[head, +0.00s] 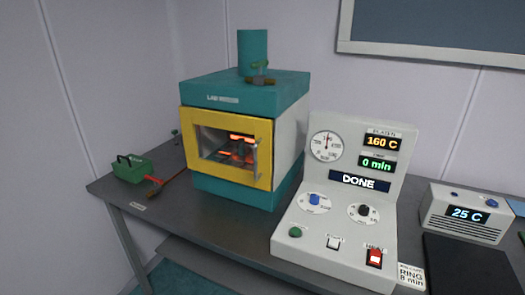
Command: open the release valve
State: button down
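A green pump-like box (131,168) with a black handle on top sits at the left end of the table. A red-tipped dark lever (165,187) lies beside it. A small green knob on a stem (174,133) stands just behind, left of the press. Another small green knob with brown fittings (260,73) sits on top of the teal and yellow lab press (213,98), before its teal cylinder. I cannot tell which of these knobs is the release valve, nor whether it is open. My gripper is not in view.
The press's yellow-framed door (227,182) looks shut, with a red glow behind its window. A white control console (340,215) reads 160 C, 0 min and DONE. A box reading 25 C (466,214) and a dark flat plate (465,265) stand right on the grey table (215,237).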

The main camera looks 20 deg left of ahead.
aim_at(160, 182)
jog(key=u, duration=1.65)
jog(key=i+l, duration=0.1)
jog(key=i, duration=0.4)
jog(key=i+l+u, duration=0.15)
jog(key=i, duration=0.35)
